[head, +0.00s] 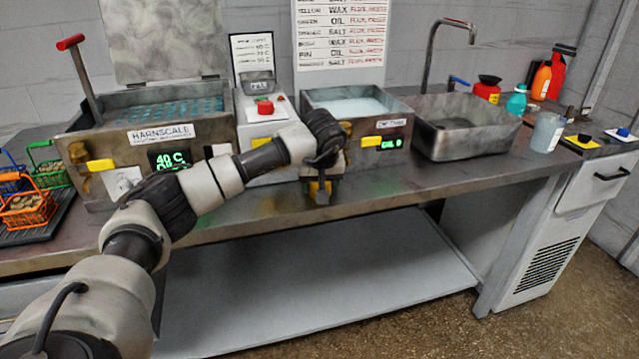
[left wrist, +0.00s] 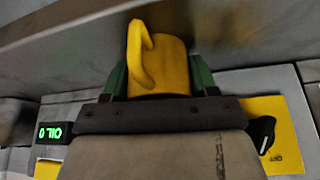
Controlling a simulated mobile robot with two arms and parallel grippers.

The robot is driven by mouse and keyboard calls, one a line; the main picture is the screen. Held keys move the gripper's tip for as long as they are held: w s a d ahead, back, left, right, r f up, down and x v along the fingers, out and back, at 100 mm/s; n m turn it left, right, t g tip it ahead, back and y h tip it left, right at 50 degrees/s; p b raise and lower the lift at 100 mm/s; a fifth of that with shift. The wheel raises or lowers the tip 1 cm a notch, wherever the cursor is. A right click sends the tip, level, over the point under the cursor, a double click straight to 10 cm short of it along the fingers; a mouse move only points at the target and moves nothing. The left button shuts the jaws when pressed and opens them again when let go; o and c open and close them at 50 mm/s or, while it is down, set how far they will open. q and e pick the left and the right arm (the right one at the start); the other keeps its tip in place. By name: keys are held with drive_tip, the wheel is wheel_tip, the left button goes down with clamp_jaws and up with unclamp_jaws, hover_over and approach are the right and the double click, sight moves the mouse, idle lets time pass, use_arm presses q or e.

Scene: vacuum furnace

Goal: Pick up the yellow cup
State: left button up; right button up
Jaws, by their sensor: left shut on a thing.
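The yellow cup (left wrist: 170,62) is between the two green fingers of my left gripper (left wrist: 160,80) in the left wrist view, with its curved handle towards the left of that picture. My left gripper (head: 320,187) is shut on it. In the head view the gripper is near the counter's front edge, in front of the oil bath, and the wrist hides most of the cup. I cannot tell whether the cup touches the counter. My right gripper is not in view.
Bottles and a pale beaker (head: 547,132) are at right. Wire baskets (head: 28,210) are at left.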

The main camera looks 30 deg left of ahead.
use_arm(q)
drive_tip(key=shift+r, duration=0.15)
wheel_tip(320, 180, up, 18)
drive_tip(key=p, duration=0.1)
drive_tip(key=s+d+f+m+h+p, duration=0.1)
drive_tip(key=s+d+f+m+p, duration=0.1)
drive_tip(key=s+d, duration=0.4)
drive_tip(key=s+d+f+m+h+p, duration=0.1)
drive_tip(key=s+d+f+m+p, duration=0.2)
drive_tip(key=s+d+f, duration=0.2)
drive_tip(key=s+d+f+m+t+h+p, duration=0.1)
drive_tip(key=s+d+f+m+p, duration=0.2)
drive_tip(key=s+d, duration=0.5)
drive_tip(key=shift+s+f+p, duration=0.3)
drive_tip(key=shift+s+f, duration=0.05)
drive_tip(key=shift+f, duration=0.35)
